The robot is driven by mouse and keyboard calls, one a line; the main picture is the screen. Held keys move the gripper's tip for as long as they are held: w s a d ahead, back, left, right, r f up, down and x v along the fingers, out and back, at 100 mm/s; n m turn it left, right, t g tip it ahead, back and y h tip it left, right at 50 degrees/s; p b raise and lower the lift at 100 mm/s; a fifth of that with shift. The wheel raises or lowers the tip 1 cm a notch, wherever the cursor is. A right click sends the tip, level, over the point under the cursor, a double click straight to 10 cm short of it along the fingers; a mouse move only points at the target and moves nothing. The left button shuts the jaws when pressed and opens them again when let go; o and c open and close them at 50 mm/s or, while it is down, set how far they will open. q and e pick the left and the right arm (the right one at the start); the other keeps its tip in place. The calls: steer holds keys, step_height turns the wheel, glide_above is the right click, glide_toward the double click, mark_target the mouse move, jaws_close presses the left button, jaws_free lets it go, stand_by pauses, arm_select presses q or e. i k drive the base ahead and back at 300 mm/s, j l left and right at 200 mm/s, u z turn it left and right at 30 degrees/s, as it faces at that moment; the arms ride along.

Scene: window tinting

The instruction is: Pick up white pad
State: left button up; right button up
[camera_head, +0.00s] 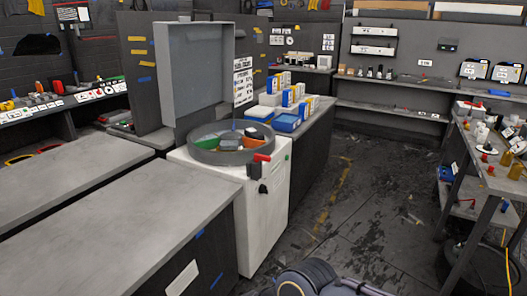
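No white pad can be made out for sure. A round grey tray (204,156) with a raised rim sits on top of a white cabinet (263,215) left of the middle. Its compartments show green and orange floors. A small pale grey item (229,145) and darker items lie in it, too small to identify. Dark, rounded parts of my own arm show at the bottom middle, well below and right of the tray. Neither gripper's fingers are in view.
A grey open lid or panel (197,72) stands behind the tray. Blue and white boxes (286,122) stand on the counter beyond. Grey worktops (130,215) fill the left. A cluttered bench (480,160) stands at right. The dark floor (345,215) between is open.

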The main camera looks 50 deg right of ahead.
mark_target(225, 146)
steer(key=i+l+z, duration=0.2)
steer(key=l+z, duration=0.25)
steer(key=i+l+z, duration=0.3)
steer(key=z, duration=0.2)
steer(key=i+l+z, duration=0.1)
steer(key=i+l, duration=0.55)
